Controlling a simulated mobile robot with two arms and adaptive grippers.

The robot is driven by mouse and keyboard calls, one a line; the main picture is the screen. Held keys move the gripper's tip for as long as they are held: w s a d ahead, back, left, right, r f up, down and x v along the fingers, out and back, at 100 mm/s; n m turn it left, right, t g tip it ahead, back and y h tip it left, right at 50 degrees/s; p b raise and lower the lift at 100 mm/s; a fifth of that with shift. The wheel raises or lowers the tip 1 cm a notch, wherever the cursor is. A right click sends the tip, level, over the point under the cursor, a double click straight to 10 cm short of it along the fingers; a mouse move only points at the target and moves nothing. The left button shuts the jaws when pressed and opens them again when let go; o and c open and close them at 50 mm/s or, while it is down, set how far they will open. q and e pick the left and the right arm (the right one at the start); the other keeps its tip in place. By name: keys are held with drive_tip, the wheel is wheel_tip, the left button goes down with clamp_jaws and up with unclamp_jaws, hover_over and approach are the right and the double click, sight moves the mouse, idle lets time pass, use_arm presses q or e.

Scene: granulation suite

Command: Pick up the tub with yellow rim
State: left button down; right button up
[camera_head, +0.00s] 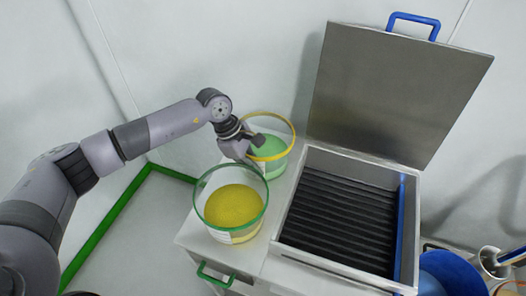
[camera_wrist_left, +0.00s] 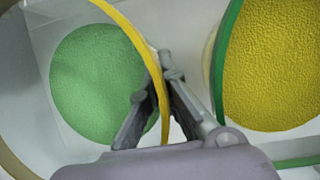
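The tub with the yellow rim (camera_head: 273,156) is clear-walled and holds green granules. It stands upright on the pale work surface, behind the green-rimmed tub. In the left wrist view its yellow rim (camera_wrist_left: 146,47) runs between the fingers of my left gripper (camera_wrist_left: 160,90). One finger is inside the tub and the other outside, with the tips closed in on the wall. In the head view my left gripper (camera_head: 252,141) is at the tub's left side and hides part of the rim. My right gripper is out of view.
A green-rimmed tub (camera_head: 231,237) with yellow granules stands close in front. To the right is a metal box (camera_head: 291,236) with dark slats and a raised lid (camera_head: 395,95). The wall is close behind. A blue container (camera_head: 447,274) is at lower right.

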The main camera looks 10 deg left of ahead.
use_arm(q)
drive_tip(key=shift+w+r, duration=0.1)
idle(0.7)
drive_tip(key=shift+r, duration=0.4)
wheel_tip(320, 180, up, 19)
drive_tip(key=b, duration=0.4)
idle(0.4)
